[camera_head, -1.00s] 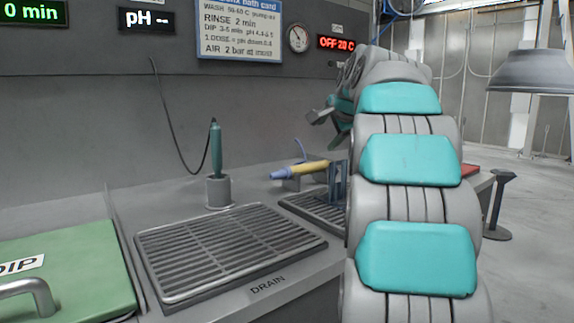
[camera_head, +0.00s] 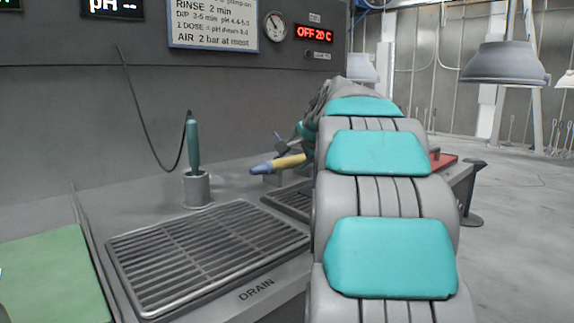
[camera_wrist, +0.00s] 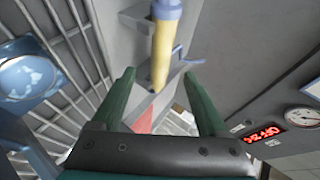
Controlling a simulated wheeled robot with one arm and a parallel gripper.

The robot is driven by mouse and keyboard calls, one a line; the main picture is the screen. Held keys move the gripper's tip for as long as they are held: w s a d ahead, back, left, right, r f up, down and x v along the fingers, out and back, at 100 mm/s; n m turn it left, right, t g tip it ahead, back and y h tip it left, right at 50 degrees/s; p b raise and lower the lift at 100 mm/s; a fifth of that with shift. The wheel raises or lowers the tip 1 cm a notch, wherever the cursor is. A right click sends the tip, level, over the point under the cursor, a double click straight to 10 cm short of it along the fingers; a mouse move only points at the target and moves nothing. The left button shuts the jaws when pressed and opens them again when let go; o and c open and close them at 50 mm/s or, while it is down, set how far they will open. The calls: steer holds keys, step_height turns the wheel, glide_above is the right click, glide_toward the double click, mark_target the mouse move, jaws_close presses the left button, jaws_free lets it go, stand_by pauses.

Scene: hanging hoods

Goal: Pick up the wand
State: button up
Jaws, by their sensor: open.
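The wand, with a yellow body and blue end (camera_head: 285,163), rests in a raised holder behind the second grate. In the wrist view the wand (camera_wrist: 161,50) runs down from the top edge, between the lines of my two fingers. My gripper (camera_wrist: 159,74) is open, with green fingers either side of the wand's lower part. In the head view my arm hides part of the gripper and the wand's right end.
A green probe (camera_head: 193,145) stands in a grey cup (camera_head: 197,190) left of the wand. A drain grate (camera_head: 205,255) lies in front. A green lid (camera_head: 50,280) is at left. A wall gauge (camera_head: 275,26) and red display (camera_head: 315,34) hang behind.

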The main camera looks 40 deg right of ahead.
mark_target(291, 160)
steer(key=shift+x, duration=3.75)
steer(key=shift+c, duration=0.3)
jaws_close()
